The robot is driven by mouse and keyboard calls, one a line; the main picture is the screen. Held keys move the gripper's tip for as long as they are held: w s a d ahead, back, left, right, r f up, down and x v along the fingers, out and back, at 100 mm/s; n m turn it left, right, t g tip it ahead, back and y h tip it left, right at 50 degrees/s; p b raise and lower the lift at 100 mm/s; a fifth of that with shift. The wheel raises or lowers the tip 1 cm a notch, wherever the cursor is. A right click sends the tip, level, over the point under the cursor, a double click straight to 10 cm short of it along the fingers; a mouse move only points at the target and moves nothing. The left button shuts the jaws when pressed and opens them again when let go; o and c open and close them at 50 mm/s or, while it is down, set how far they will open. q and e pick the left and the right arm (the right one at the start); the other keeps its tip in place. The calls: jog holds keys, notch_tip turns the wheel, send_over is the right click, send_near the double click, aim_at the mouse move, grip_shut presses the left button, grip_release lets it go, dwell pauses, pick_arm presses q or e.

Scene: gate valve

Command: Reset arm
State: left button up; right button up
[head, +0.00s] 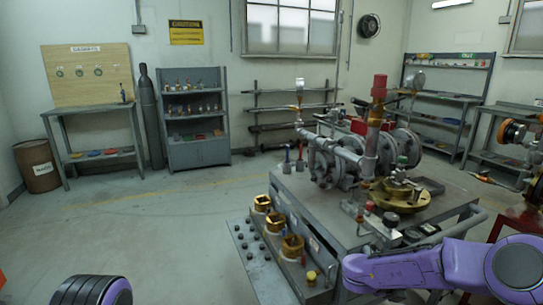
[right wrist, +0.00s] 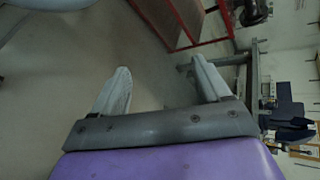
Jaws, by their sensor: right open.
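My right arm (head: 430,268), purple, comes in from the lower right in the head view, in front of the valve bench. Its gripper shows in the right wrist view (right wrist: 160,90), with two pale fingers spread wide and nothing between them. The gate valve assembly (head: 345,155), grey pipes and flanges with a red-topped stem, stands on the grey bench (head: 450,190). A brass flange (head: 397,193) sits at its front. A dark rounded part with purple at the lower left of the head view seems to be my left arm; its gripper is out of view.
Brass nuts (head: 292,246) sit on a low ledge along the bench's left side. A red-framed stand (head: 520,222) is at the right and shows as a red frame in the right wrist view (right wrist: 185,45). Shelves (head: 195,120) line the back wall. The floor at left is clear.

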jog(key=s+a+f+n+t+y+p, duration=0.1)
jog(key=s+a+f+n+t+y, duration=0.15)
jog(key=s+f+n, duration=0.65)
jog(key=s+a+f+n+t+y+p, duration=0.1)
jog(key=s+a+f+n+t+y, duration=0.15)
jog(key=s+f+n, duration=0.7)
jog(key=s+a+n+g+y, duration=0.1)
jog(key=s+n+g+y, duration=0.2)
jog(key=s+n, duration=1)
jog(key=s+g, duration=0.1)
jog(key=s, duration=0.4)
jog(key=shift+s+a+f+y+p, duration=0.15)
jog(key=shift+a+f+y+p, duration=0.15)
jog(key=shift+a+f+p, duration=0.1)
